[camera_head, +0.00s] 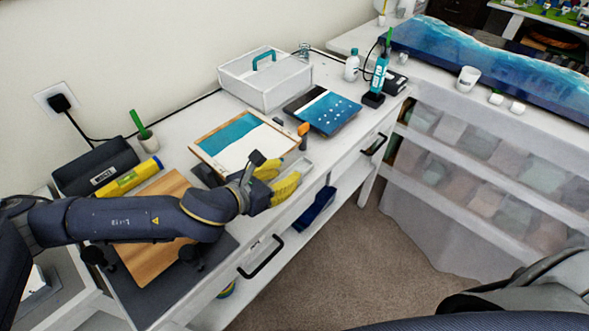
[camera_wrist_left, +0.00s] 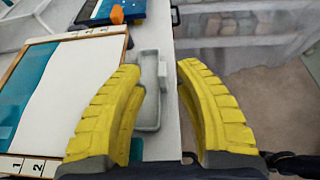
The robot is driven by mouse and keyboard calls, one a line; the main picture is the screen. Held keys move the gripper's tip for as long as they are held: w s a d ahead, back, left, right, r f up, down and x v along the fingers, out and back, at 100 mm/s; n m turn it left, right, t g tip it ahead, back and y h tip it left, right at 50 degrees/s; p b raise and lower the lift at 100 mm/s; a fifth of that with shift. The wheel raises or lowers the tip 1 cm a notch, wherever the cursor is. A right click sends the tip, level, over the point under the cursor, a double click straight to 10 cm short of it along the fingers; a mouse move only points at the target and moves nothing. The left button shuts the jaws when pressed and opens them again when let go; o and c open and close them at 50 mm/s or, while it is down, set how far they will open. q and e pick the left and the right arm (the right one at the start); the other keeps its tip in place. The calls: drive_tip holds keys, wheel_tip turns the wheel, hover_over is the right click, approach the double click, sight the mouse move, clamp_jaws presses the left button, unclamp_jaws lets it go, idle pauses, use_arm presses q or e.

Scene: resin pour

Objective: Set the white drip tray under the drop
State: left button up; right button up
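The drip tray (camera_wrist_left: 148,112) is pale grey-white, long and shallow with a raised rim. It lies flat on the white table by its front edge, and also shows in the head view (camera_head: 303,167), partly behind my gripper. My left gripper (camera_wrist_left: 160,72) is open, its two yellow fingers apart, and it also shows in the head view (camera_head: 279,180). The left finger hides part of the tray; no firm grip shows. A wood-edged board (camera_wrist_left: 62,85) with teal and white areas lies left of the tray. No drop can be made out. My right gripper is out of view.
An orange-topped object (camera_head: 303,130) stands beyond the tray. A blue panel (camera_head: 322,109) and a white box (camera_head: 266,80) are farther back. A yellow tube (camera_head: 130,177) and wooden board (camera_head: 150,225) lie to the left. The table's front edge is close to the tray.

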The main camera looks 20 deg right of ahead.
use_arm(q)
drive_tip(key=shift+v, duration=2.8)
